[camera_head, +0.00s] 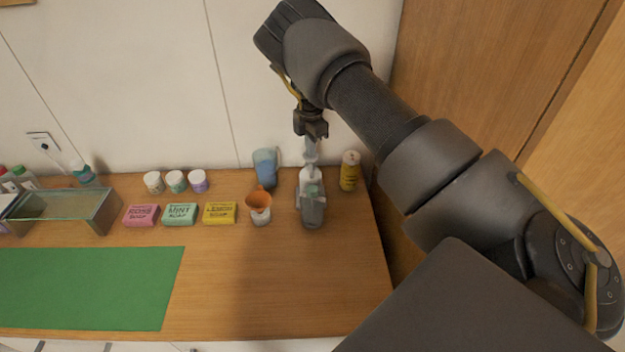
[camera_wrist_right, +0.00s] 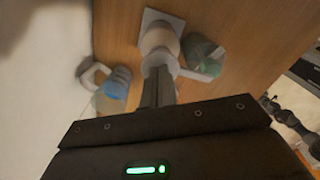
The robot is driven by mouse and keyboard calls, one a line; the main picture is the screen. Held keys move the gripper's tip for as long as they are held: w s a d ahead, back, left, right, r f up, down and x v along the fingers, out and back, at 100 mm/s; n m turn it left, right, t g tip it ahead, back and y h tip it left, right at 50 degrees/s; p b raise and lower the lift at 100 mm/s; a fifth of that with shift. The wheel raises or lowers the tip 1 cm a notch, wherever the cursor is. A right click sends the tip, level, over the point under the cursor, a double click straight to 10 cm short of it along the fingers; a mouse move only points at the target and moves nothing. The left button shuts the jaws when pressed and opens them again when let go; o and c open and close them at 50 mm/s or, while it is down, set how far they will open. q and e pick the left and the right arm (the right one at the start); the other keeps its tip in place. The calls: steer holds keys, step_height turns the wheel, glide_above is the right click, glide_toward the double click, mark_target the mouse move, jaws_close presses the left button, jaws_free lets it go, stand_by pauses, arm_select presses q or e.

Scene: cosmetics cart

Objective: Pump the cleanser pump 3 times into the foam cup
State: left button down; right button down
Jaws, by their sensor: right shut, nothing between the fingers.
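The white cleanser pump bottle (camera_head: 309,176) stands upright near the back right of the counter. It also shows in the right wrist view (camera_wrist_right: 159,42). A grey-green see-through cup (camera_head: 312,212) stands just in front of it, and appears beside it in the right wrist view (camera_wrist_right: 204,52); I take it for the foam cup. My right gripper (camera_head: 310,158) points down directly over the pump's top, shut and empty. Its fingers (camera_wrist_right: 158,85) hide part of the pump head, and I cannot tell whether they touch it. My left gripper is not in view.
A blue bottle (camera_head: 265,168) and an orange funnel (camera_head: 259,199) on a white container stand left of the pump. A yellow bottle (camera_head: 349,172) stands close right. Soap boxes (camera_head: 180,214) and small jars (camera_head: 175,182) are further left. The front right counter is clear.

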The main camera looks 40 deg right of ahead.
steer(key=shift+r+p, duration=0.8)
steer(key=shift+r, duration=0.55)
steer(key=shift+f, duration=0.15)
steer(key=shift+f+b, duration=0.95)
steer(key=shift+f, duration=0.4)
steer(key=shift+r, duration=0.15)
steer(key=shift+r+p, duration=1)
steer(key=shift+r, duration=0.35)
steer(key=shift+f, duration=0.25)
